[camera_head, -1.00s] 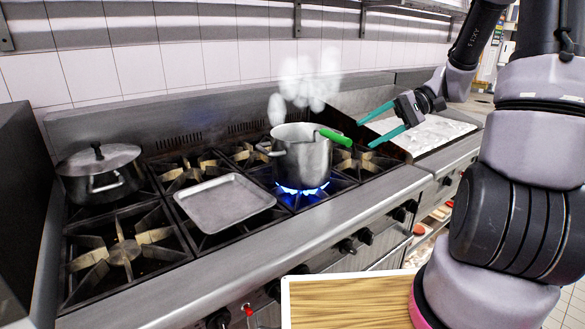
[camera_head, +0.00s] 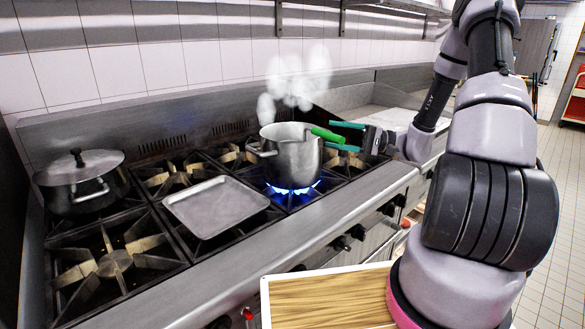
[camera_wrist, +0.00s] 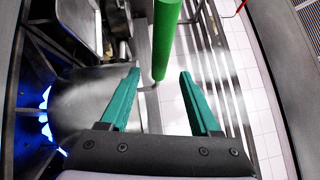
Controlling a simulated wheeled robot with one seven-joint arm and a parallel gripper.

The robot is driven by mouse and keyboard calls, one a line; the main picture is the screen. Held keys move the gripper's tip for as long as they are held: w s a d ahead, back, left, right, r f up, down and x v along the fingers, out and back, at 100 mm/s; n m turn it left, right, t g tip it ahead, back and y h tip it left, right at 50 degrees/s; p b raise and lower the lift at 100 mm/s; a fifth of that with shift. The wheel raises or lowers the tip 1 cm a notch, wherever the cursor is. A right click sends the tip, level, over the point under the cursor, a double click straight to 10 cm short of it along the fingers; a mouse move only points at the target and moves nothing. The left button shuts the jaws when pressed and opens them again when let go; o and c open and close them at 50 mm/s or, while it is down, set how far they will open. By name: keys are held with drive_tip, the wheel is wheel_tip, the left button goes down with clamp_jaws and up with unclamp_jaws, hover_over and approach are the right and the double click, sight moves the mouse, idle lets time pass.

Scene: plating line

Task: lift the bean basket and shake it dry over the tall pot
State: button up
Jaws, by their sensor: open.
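The tall steel pot (camera_head: 292,160) stands on a lit burner with blue flame and steam above it. A green handle (camera_head: 327,134) sticks out over the pot's right rim; the basket itself is hidden inside the pot. My gripper (camera_head: 346,136) is open at the pot's right side, its teal fingers pointing at the handle. In the wrist view the green handle (camera_wrist: 165,40) lies ahead of and roughly between the open fingertips (camera_wrist: 160,75), nearer the left one. I see no grip on it.
An empty metal tray (camera_head: 215,205) lies on the burners left of the pot. A lidded pot (camera_head: 82,185) stands at the far left. A wooden board (camera_head: 330,300) is at the front edge. The back wall is close behind the range.

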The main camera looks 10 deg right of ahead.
sight(319, 133)
drive_tip(key=x, duration=0.5)
drive_tip(key=shift+s+a, duration=0.1)
drive_tip(key=shift+s, duration=0.1)
clamp_jaws()
